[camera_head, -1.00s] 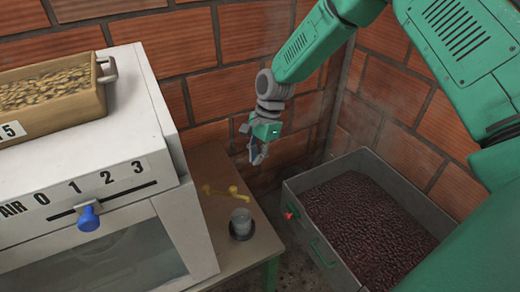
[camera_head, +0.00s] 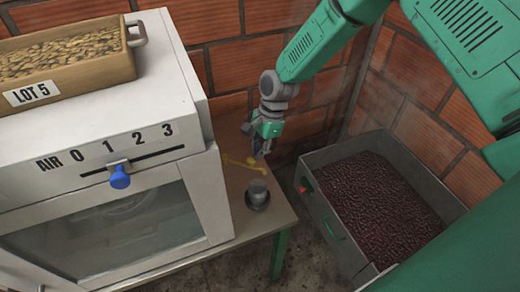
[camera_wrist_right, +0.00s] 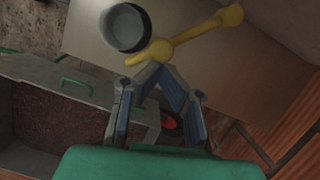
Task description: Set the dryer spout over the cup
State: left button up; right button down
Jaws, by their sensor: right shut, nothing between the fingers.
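The yellow dryer spout (camera_head: 238,161) sticks out from the dryer's right side, above the small table. It also shows in the wrist view (camera_wrist_right: 195,33), running past the rim of the cup, beside it rather than over its middle. The grey cup (camera_head: 257,191) stands upright in a dark round holder on the table; in the wrist view the cup (camera_wrist_right: 122,27) is seen from above with its mouth uncovered. My right gripper (camera_head: 262,153) is shut and empty, its tips (camera_wrist_right: 152,72) close to the spout's free end. I cannot tell whether they touch. My left gripper is out of view.
The white dryer (camera_head: 190,90) stands at left, with a blue slider knob (camera_head: 120,178) and a tray of beans (camera_head: 70,75) on top. A metal bin (camera_head: 330,215) of dark cherries stands right of the table (camera_head: 235,222). Brick walls close off the back.

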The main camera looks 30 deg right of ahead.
jog(key=s+m+p, duration=0.1)
jog(key=s+a+m+p, duration=0.1)
jog(key=shift+a+r+t+p, duration=0.25)
jog(key=shift+a+t+p, duration=0.05)
jog(key=shift+t+p, duration=0.1)
jog(key=shift+s+a+f+m, duration=0.3)
jog(key=shift+s+m, duration=0.1)
jog(key=shift+s, duration=0.05)
jog(key=shift+a, duration=0.1)
